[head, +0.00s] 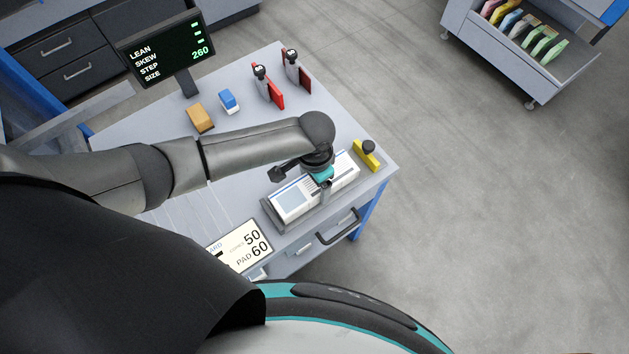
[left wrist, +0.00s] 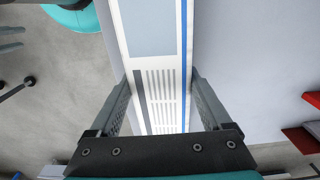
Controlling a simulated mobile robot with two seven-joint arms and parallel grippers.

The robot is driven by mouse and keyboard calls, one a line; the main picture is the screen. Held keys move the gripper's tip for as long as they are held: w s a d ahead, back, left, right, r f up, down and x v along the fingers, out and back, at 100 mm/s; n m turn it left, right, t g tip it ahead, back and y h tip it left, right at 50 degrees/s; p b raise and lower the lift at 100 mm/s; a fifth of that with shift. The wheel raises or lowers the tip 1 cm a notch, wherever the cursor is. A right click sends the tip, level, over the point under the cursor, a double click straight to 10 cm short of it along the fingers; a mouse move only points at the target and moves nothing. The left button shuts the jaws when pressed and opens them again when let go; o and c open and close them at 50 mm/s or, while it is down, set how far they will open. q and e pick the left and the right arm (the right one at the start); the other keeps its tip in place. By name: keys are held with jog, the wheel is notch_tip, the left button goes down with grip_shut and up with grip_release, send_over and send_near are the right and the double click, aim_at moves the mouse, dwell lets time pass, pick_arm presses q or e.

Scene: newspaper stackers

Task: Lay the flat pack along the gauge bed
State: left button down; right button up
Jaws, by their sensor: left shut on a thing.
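The flat pack (head: 293,203) is a long white block with printed panels and a blue stripe. My left gripper (head: 322,178) is shut on it from above, near its middle. In the left wrist view the pack (left wrist: 152,42) runs lengthwise between the two fingers of the left gripper (left wrist: 160,103). The gauge bed (head: 270,219) is a grey tray at the table's front right, and the pack lies lengthwise along it or just over it. I cannot tell whether the pack touches the bed floor. My gripper hides the pack's middle. My right gripper is not seen.
A yellow block with a black knob (head: 366,156) stands just beyond the bed's right end. Two red clamp-like pieces (head: 268,88), a blue-and-white block (head: 228,99) and an orange block (head: 200,118) stand further back. A screen (head: 165,50) is at the back left. Another sign (head: 240,247) shows numbers.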

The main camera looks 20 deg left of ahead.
pick_arm(q)
jog(key=shift+f+b, duration=0.35)
jog(key=shift+f, duration=0.2)
grip_release()
notch_tip(320, 180, up, 15)
jog(key=p, duration=0.4)
